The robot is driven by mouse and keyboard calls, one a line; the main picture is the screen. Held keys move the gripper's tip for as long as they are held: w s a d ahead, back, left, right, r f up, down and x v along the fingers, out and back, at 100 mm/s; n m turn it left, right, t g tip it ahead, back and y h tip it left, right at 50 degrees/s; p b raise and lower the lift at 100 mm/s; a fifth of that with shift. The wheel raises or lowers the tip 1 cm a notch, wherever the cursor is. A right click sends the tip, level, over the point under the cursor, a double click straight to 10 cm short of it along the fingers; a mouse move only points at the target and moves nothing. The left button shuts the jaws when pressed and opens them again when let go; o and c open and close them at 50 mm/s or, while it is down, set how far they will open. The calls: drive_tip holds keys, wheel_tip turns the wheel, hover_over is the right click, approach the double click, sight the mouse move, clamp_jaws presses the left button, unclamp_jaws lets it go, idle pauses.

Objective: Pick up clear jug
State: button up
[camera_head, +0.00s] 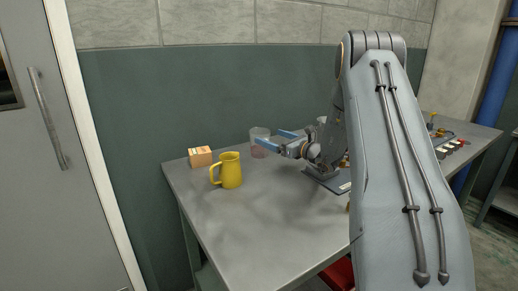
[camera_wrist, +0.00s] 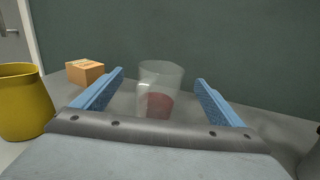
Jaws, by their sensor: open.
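The clear jug (camera_wrist: 160,82) is a see-through vessel with a reddish patch in its lower part. It stands upright on the table near the back wall. In the head view the clear jug (camera_head: 259,137) is at the tip of my gripper, partly behind its fingers. My gripper (camera_head: 277,141) is open and points left across the table. In the wrist view my gripper (camera_wrist: 160,92) has one blue finger on each side of the jug, with gaps between. I cannot tell how far the jug sits between the fingers.
A yellow pitcher (camera_head: 231,170) stands left of my gripper, near the jug. A small orange-brown box (camera_head: 200,157) sits at the table's back left corner. A dark flat object (camera_head: 328,179) lies under my arm. The table (camera_head: 265,215) is clear in front.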

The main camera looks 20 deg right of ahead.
sight(253, 132)
drive_tip(key=shift+x, duration=1)
drive_tip(key=shift+f+p+x, duration=0.15)
drive_tip(key=shift+p+x, duration=0.3)
drive_tip(key=shift+x, duration=0.8)
drive_tip(key=shift+f+p+x, duration=0.2)
drive_tip(key=shift+p+x, duration=0.2)
drive_tip(key=shift+x, duration=0.85)
drive_tip(key=shift+d, duration=0.15)
drive_tip(key=c, duration=1.3)
